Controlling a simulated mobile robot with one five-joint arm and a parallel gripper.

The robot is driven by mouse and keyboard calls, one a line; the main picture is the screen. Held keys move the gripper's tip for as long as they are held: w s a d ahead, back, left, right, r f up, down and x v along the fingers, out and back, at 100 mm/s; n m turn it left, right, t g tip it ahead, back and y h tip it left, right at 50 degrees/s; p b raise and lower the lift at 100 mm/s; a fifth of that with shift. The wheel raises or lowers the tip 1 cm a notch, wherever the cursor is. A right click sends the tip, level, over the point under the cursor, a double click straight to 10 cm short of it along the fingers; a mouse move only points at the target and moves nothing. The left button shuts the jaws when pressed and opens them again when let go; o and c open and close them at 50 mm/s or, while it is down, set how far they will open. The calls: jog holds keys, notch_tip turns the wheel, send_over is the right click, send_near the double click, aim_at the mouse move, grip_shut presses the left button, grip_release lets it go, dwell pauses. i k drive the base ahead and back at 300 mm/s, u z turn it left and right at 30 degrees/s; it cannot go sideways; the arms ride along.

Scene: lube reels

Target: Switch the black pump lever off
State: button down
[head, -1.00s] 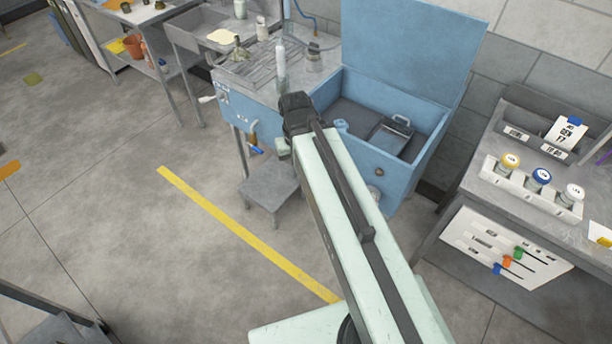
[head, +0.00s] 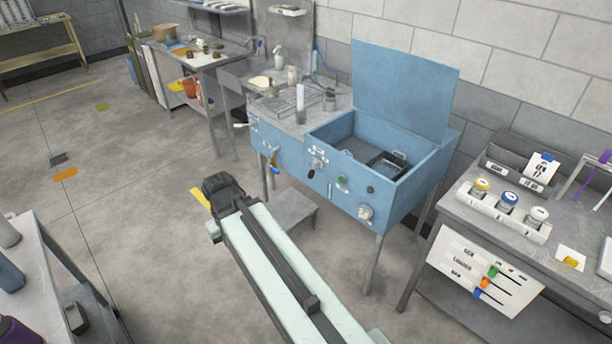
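A blue parts washer (head: 395,200) with its lid raised stands in the middle. Its front panel carries small controls: a dark switch or lever (head: 316,163) near white labels, a green button (head: 342,183), a black knob (head: 370,190) and a round gauge (head: 366,212). Which of these is the black pump lever is too small to tell, as is its position. My gripper (head: 222,188) is the dark end of my arm, in front of and left of the washer, apart from its panel. Its fingers cannot be made out.
A grey stool (head: 292,208) stands before the washer. A brass tap (head: 273,158) and a white-handled lever (head: 240,125) stick out at the panel's left. A right-hand bench (head: 455,212) holds jars. A left table (head: 65,262) is near.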

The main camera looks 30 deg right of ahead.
aim_at(311, 174)
jog(key=i, duration=1.2)
jog(key=u, duration=0.35)
